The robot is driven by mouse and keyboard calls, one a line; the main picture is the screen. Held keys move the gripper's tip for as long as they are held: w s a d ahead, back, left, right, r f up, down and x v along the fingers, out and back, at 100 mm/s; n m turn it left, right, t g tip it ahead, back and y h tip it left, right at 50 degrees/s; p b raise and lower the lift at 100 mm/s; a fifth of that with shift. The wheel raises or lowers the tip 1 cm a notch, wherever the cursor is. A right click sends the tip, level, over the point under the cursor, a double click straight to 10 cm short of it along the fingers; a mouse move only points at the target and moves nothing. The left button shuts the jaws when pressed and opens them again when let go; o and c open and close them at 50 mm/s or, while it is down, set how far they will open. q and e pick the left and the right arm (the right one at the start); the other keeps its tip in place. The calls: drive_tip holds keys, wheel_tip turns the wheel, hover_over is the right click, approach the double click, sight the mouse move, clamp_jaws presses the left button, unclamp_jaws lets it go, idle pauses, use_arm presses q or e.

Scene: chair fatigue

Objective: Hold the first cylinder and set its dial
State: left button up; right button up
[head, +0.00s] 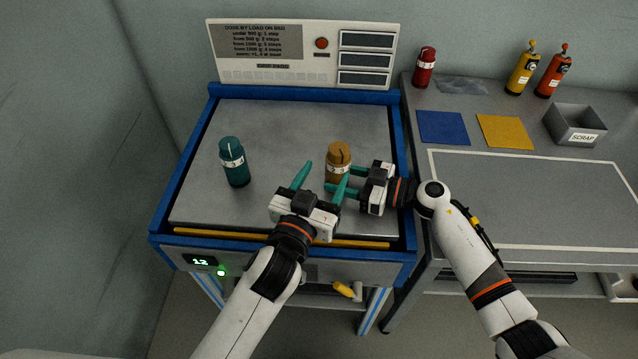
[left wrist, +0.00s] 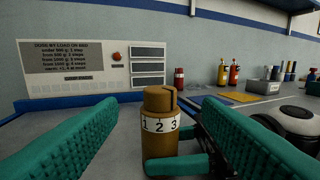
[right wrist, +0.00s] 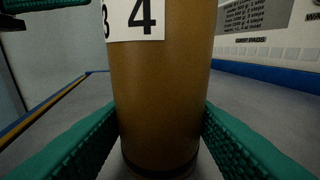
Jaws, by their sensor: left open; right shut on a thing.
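The ochre cylinder (head: 337,160) stands upright on the grey bed (head: 280,125). It has a slotted dial top (left wrist: 160,98) and a white number band showing 1, 2, 3 in the left wrist view. My right gripper (head: 344,181) is shut on its lower body from the right; in the right wrist view green fingers flank the cylinder (right wrist: 160,90), with 4 on its band. My left gripper (head: 323,180) is open and empty, in front of the cylinder; in the left wrist view its fingers stand apart with the cylinder between and beyond them. A teal cylinder (head: 234,162) stands upright at the left.
A panel (head: 262,42) with a dosing chart and red button stands behind the bed. A lit display (head: 201,261) reads 12. On the right bench are a red cylinder (head: 424,68), blue pad (head: 443,127), yellow pad (head: 505,131), two bottles and a scrap bin (head: 574,125).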

use_arm(q)
drive_tip(key=shift+v, duration=0.95)
drive_tip(key=m+g+h, duration=0.8)
drive_tip(key=h, duration=0.2)
approach(347, 146)
drive_tip(key=x, duration=1)
drive_tip(key=shift+w+f, duration=0.15)
drive_tip(key=shift+w, duration=0.05)
